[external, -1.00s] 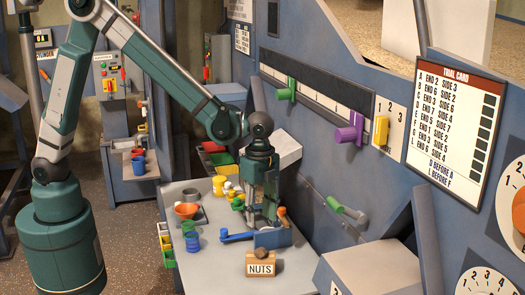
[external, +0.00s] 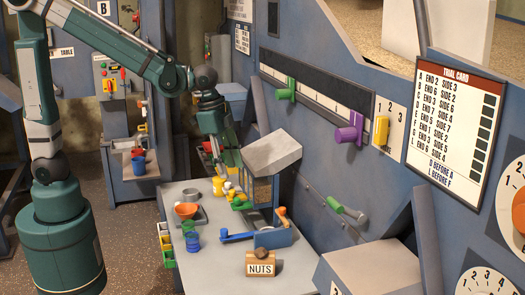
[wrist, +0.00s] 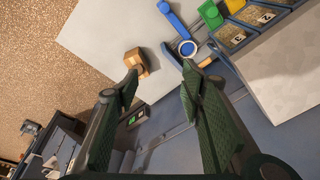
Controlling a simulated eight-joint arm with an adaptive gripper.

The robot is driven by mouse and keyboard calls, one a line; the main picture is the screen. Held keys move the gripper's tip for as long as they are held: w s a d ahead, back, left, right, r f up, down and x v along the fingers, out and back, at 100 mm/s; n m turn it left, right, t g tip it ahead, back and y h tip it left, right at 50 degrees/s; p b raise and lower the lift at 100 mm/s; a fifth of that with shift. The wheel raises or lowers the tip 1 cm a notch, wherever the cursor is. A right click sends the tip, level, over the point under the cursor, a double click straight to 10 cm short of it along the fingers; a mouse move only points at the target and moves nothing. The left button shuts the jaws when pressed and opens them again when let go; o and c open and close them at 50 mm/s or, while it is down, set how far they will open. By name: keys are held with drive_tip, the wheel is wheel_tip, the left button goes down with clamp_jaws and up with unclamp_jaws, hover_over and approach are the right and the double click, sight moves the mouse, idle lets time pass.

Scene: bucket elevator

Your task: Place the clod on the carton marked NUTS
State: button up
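The carton marked NUTS (external: 260,269) stands near the front edge of the grey table. A small dark brown lump, apparently the clod (external: 262,254), rests on top of it. The carton also shows in the wrist view (wrist: 137,61), beyond my left finger; the lump is hard to make out there. My gripper (external: 234,180) is behind and left of the carton, above the far part of the table, and clear of it. In the wrist view its two fingers (wrist: 160,88) are spread wide with nothing between them.
A blue tray with a lever (external: 270,238) sits just behind the carton. A grey slanted housing (external: 270,153) rises beside my gripper. Bare table lies left of the carton.

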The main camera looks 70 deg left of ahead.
drive_tip(key=s+a+r+n+t, duration=0.2)
drive_tip(key=s+a+n, duration=0.2)
drive_tip(key=s+a, duration=0.4)
drive_tip(key=s+a+r+n+t, duration=0.2)
drive_tip(key=s+a+r+n, duration=0.1)
drive_tip(key=s+a, duration=0.6)
drive_tip(key=s+n, duration=0.1)
drive_tip(key=s, duration=0.1)
drive_tip(key=shift+s+r+n+t+y, duration=0.2)
drive_tip(key=shift+s+n+t+y, duration=0.1)
drive_tip(key=shift+n+t+y, duration=0.1)
